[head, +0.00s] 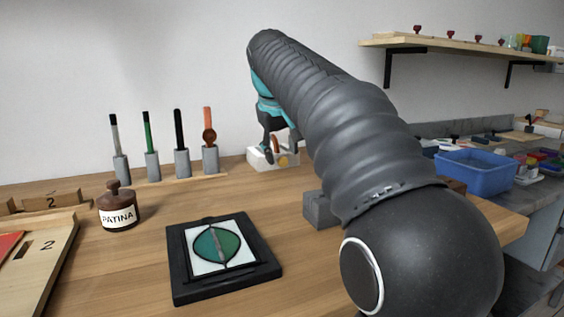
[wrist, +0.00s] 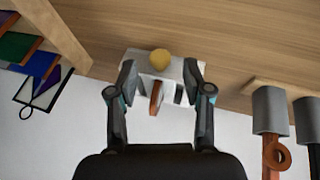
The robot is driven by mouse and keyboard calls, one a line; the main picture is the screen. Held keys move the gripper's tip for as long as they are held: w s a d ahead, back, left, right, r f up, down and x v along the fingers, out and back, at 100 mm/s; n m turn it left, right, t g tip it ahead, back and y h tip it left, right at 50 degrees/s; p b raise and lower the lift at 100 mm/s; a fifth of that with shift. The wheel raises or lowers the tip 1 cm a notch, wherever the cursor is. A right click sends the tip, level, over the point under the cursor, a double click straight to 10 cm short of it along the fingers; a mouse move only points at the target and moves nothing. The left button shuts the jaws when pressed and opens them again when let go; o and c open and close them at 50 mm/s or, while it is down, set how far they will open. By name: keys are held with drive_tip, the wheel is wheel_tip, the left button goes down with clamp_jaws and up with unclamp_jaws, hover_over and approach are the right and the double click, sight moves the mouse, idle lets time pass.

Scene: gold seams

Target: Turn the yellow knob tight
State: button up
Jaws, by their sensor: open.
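The yellow knob (wrist: 160,59) sits on a white block (wrist: 133,57) in the wrist view. In the head view the knob (head: 283,161) shows small on the front of the white block (head: 258,160), which stands on the bench near the wall. An orange-brown upright part (wrist: 155,97) stands on the same block. My gripper (wrist: 161,76) is open and empty, its fingers spread on either side of the block's middle. In the head view my gripper (head: 281,148) is right over the block. Whether a finger touches anything cannot be told.
Several upright tools in grey holders (head: 180,162) stand left of the block. A PATINA bottle (head: 118,208) and a black frame with a round green piece (head: 185,290) are nearer. A grey block (head: 320,209) lies beside my arm. A blue bin (head: 472,172) stands at right.

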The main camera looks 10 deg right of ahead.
sight(282, 161)
drive_tip(key=shift+x, duration=1.2)
clamp_jaws()
